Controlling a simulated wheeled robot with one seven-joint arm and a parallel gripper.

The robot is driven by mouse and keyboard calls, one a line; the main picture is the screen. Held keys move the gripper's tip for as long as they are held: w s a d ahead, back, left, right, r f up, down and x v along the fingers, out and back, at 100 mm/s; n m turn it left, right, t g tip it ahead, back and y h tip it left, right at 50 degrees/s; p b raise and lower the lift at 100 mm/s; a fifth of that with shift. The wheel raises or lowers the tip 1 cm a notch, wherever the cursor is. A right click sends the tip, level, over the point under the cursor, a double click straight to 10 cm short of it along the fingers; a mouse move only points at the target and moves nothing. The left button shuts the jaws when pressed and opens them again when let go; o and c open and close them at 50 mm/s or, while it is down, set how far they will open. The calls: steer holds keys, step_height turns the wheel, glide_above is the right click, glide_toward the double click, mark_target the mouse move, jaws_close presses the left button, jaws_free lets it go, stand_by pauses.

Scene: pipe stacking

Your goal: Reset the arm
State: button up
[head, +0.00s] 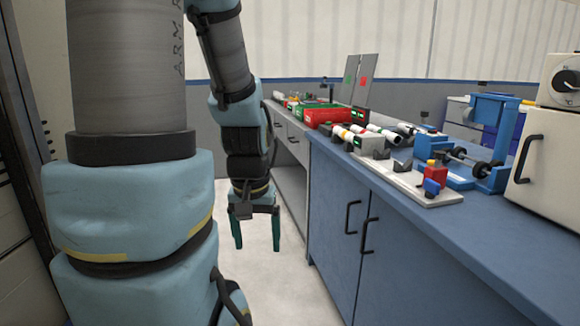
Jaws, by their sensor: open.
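My arm fills the left half of the head view, with its blue and grey links. My gripper (257,232) hangs at the end of the arm and points down over the pale floor. Its two green fingers are apart with nothing between them. It is left of the blue workbench (335,215), apart from it and below the level of its top.
On the bench are white pipes (384,134), red and green bins (321,115), a pale fixture board (405,180) and a blue frame (492,135). A white machine (548,165) stands at the right. Open floor (295,290) lies below the gripper.

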step_height(320, 180, up, 16)
steer(key=p, duration=1.4)
steer(key=shift+r, duration=0.25)
steer(key=shift+c, duration=0.2)
